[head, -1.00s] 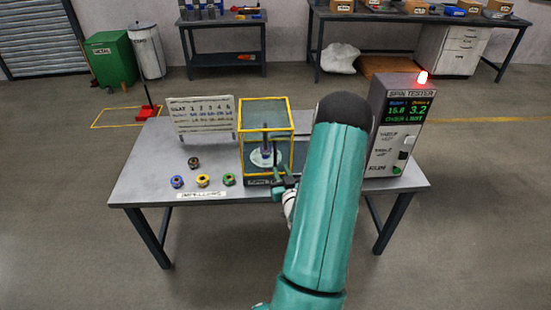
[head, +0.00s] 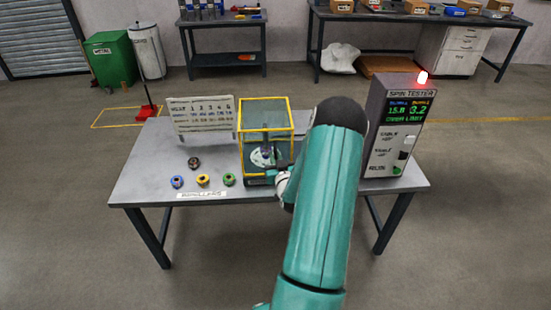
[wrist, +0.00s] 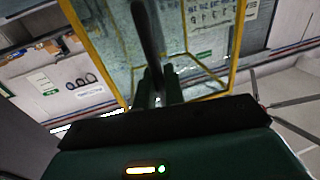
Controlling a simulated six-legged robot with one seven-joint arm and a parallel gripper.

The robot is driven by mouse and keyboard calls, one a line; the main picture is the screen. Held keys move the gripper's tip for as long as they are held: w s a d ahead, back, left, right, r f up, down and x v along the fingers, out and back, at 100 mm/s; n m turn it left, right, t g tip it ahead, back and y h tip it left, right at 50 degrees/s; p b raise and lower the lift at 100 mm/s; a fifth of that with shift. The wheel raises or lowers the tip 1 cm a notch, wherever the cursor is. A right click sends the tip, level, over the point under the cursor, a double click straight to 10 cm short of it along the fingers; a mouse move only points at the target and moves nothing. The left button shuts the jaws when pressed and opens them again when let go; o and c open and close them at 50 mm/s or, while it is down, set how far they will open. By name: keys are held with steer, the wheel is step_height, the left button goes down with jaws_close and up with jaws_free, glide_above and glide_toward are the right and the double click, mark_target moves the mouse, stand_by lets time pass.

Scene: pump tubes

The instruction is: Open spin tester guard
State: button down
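The spin tester guard (head: 266,100) is a clear box with a yellow frame, standing on the table. It looks closed, with a pale round part (head: 262,157) inside. In the wrist view its yellow frame (wrist: 232,45) and clear panel fill the upper middle. A dark bar, likely the guard's handle (wrist: 148,32), runs down between the fingertips of my gripper (wrist: 158,85). My gripper (head: 276,165) is at the guard's lower front right in the head view, partly hidden by my arm. Whether the fingers press on the bar cannot be told.
The spin tester console (head: 393,130) with a lit red lamp stands at the table's right. Several small coloured impellers (head: 203,180) lie left of the guard, in front of a white chart board (head: 201,118). The table's left front is clear.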

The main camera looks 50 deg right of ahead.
steer(key=s+d, duration=1.5)
steer(key=s, duration=0.2)
steer(key=shift+s, duration=0.15)
steer(key=c, duration=1.6)
jaws_free()
steer(key=shift+c, duration=0.2)
steer(key=v, duration=1.3)
steer(key=shift+s+a, duration=0.25)
